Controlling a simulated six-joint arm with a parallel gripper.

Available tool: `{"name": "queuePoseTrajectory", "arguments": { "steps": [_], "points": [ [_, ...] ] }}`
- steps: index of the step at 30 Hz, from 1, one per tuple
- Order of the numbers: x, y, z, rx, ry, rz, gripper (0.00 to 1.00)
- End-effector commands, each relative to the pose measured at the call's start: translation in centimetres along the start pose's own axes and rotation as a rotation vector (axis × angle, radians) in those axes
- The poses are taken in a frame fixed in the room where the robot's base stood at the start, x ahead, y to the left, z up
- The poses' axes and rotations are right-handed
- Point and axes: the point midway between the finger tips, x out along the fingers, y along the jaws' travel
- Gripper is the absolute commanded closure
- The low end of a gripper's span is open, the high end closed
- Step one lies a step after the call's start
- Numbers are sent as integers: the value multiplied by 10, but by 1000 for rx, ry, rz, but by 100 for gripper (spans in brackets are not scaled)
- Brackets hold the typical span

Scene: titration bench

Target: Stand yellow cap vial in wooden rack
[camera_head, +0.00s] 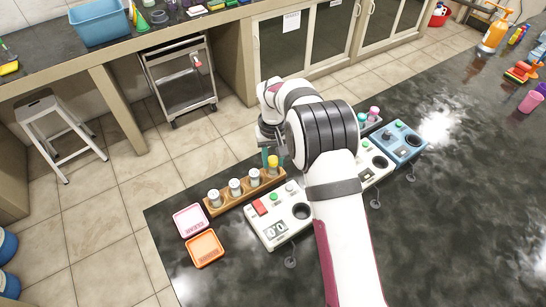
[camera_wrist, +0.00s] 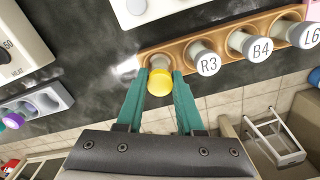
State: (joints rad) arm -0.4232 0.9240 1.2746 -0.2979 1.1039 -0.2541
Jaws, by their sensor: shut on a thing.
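The yellow cap vial (camera_wrist: 160,82) is between the two teal fingers of my gripper (camera_wrist: 162,76) in the wrist view, and they are shut on it. It is over the end slot of the wooden rack (camera_wrist: 187,42). In the head view the yellow cap (camera_head: 273,161) shows at the right end of the wooden rack (camera_head: 229,202), beside a teal finger of my gripper (camera_head: 268,160). The vial looks upright. Whether its base is seated in the slot is hidden.
White-capped vials, marked R3 (camera_wrist: 208,65), B4 (camera_wrist: 260,52) and L6, stand in the rack's other slots. A white device (camera_head: 278,217) is close in front of the rack. Pink (camera_head: 189,220) and orange (camera_head: 205,248) trays lie to the left.

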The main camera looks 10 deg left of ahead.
Motion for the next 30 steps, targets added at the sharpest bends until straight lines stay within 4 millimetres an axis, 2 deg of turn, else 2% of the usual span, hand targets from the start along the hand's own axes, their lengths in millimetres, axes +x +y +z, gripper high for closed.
{"name": "queuePoseTrajectory", "arguments": {
  "steps": [30],
  "points": [
    [13, 0, 0, 0, -1, 0, 100]
  ]
}}
